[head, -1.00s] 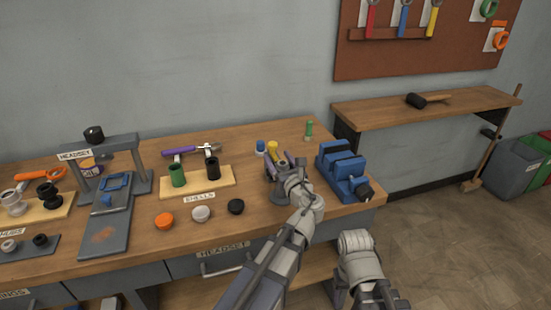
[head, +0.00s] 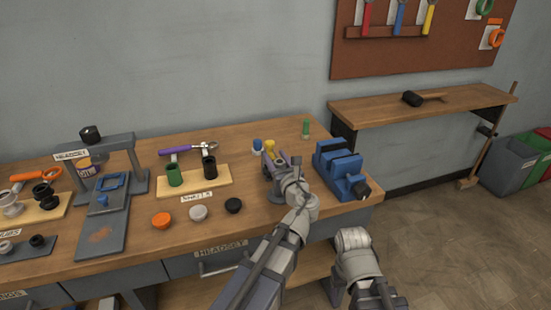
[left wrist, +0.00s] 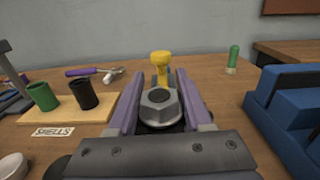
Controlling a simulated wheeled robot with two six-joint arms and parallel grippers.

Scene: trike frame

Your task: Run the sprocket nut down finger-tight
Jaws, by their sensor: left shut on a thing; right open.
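The sprocket nut (left wrist: 158,106) is a grey hex nut with a round top, seen in the left wrist view between the two purple fingers of my left gripper (left wrist: 160,85). The fingers are shut on its sides. What lies under the nut is hidden. In the head view my left gripper (head: 276,162) is over the right part of the bench, left of the blue vise, and the nut cannot be made out. My right arm shows at the lower right, off the bench front; its gripper fingers do not show.
A blue vise (head: 341,170) stands close to the right. A yellow knobbed piece (left wrist: 161,66) stands just beyond the nut. A green piece (left wrist: 233,58) is behind. A shells board (head: 216,181) with green and black cups lies to the left. Loose caps sit in front of it.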

